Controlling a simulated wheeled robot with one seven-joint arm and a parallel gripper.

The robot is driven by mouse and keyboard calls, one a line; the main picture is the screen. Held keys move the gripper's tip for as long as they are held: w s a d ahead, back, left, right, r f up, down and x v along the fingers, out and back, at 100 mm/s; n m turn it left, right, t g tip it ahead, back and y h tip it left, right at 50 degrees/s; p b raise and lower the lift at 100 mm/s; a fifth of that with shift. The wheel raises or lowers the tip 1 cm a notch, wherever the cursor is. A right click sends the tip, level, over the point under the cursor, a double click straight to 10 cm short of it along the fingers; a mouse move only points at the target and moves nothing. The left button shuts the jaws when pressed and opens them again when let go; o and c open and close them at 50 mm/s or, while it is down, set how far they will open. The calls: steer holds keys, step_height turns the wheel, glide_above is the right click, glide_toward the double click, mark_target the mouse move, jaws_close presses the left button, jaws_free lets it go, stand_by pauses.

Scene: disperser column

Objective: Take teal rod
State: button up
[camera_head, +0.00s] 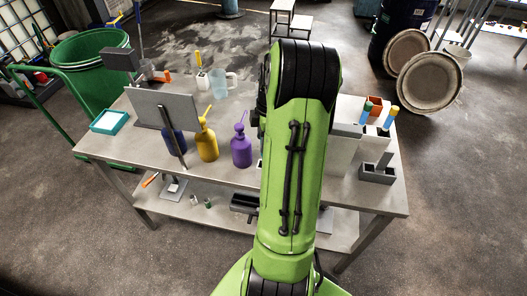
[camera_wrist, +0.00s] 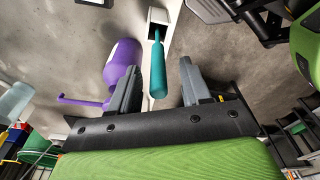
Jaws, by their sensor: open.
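The teal rod (camera_wrist: 158,72) shows in the wrist view, its narrow end at a small dark opening in a pale holder (camera_wrist: 168,35). Its thicker end points toward my gripper's palm. My gripper (camera_wrist: 159,66) is open, with one finger on each side of the rod. Gaps show between the rod and both fingers, so they look apart; the depth between them is hard to tell. In the head view my arm hides the gripper and the teal rod.
A purple bottle (camera_wrist: 123,65) stands close beside the left finger in the wrist view; it also shows in the head view (camera_head: 241,149). A yellow bottle (camera_head: 207,143) and a grey panel (camera_head: 165,108) stand further left. Grey blocks (camera_head: 377,172) stand at the table's right.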

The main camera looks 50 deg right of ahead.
steer(key=f, duration=0.3)
steer(key=shift+w+f, duration=0.1)
steer(key=shift+w, duration=0.2)
steer(key=shift+s, duration=0.1)
steer(key=shift+c, duration=0.3)
jaws_close()
steer(key=shift+r, duration=0.2)
